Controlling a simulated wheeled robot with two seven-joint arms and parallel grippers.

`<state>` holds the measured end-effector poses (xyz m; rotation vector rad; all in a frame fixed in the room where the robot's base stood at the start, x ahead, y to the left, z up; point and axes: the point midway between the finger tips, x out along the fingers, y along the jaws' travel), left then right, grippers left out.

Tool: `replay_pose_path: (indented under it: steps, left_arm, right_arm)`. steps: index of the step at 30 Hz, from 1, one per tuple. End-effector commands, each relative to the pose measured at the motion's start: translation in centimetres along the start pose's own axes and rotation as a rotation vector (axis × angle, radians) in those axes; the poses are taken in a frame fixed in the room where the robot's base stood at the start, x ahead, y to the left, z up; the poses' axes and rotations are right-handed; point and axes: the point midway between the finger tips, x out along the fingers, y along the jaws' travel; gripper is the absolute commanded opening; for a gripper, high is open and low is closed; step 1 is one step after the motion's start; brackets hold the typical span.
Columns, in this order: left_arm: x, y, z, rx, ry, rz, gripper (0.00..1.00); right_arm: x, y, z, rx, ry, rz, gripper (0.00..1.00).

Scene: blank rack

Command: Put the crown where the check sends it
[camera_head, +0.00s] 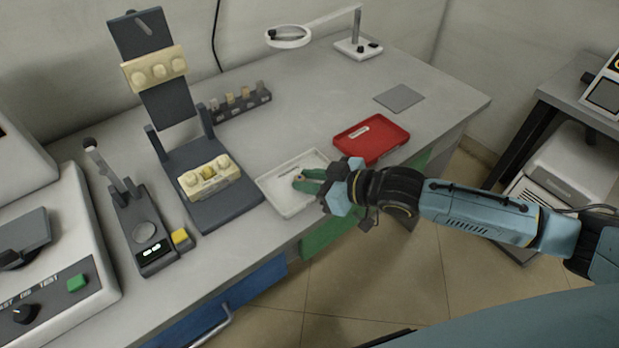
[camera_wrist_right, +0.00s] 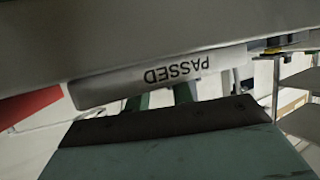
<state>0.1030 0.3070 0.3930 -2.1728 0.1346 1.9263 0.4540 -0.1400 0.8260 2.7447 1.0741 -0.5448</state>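My right gripper (camera_head: 303,180) reaches over the white tray (camera_head: 272,188), with its green fingers pointing down at the tray's floor. The fingers have a gap between them, but their tips are hidden in the wrist view, so I cannot tell whether they hold anything. The wrist view shows a label reading PASSED (camera_wrist_right: 158,76) close by the fingers. I cannot make out a separate crown. A yellowish tooth-like piece (camera_head: 208,172) sits between cream teeth on the lower dental model (camera_head: 221,181). The red tray (camera_head: 372,151) lies behind and to the right. My left gripper is out of view.
The dark articulator stand (camera_head: 245,192) carries an upper model (camera_head: 155,69). A gauge with a lit display (camera_head: 153,252) stands left of it, and a tooth-shade rack (camera_head: 239,103) behind. A magnifier lamp (camera_head: 288,37) and grey pad (camera_head: 399,98) are at the back.

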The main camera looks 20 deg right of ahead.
Motion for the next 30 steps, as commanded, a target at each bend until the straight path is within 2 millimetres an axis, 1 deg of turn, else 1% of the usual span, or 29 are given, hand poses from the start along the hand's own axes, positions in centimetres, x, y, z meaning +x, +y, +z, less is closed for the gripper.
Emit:
replay_pose_path:
  steps: [1,4,14,16,17,18,20,24,30]
  left_arm:
    - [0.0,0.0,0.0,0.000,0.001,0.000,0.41]
    - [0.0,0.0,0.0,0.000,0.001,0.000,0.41]
    - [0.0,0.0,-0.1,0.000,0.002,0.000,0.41]
    - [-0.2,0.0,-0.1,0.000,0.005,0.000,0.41]
    - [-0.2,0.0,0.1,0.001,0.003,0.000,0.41]
    - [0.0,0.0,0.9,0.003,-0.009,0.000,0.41]
    - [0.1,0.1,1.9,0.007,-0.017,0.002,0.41]
    - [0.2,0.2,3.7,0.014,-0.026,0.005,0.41]
    - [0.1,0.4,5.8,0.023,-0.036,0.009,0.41]
  right_arm:
    - [0.0,0.0,0.0,0.000,-0.001,0.000,0.30]
    - [0.0,0.0,0.0,0.000,-0.001,0.000,0.43]
    - [-0.1,0.0,-0.2,-0.001,0.000,0.000,0.44]
    - [-0.6,0.0,-0.3,0.000,-0.002,0.000,0.44]
    - [-0.9,0.0,-0.2,0.000,-0.003,0.000,0.44]
    - [-1.5,0.0,-0.2,0.000,-0.004,0.001,0.44]
    - [-2.6,0.0,-0.3,0.000,-0.004,0.001,0.44]
    - [-5.8,0.0,-0.3,-0.001,-0.006,0.001,0.44]
    - [-9.4,-0.1,-0.3,0.000,-0.006,0.000,0.44]
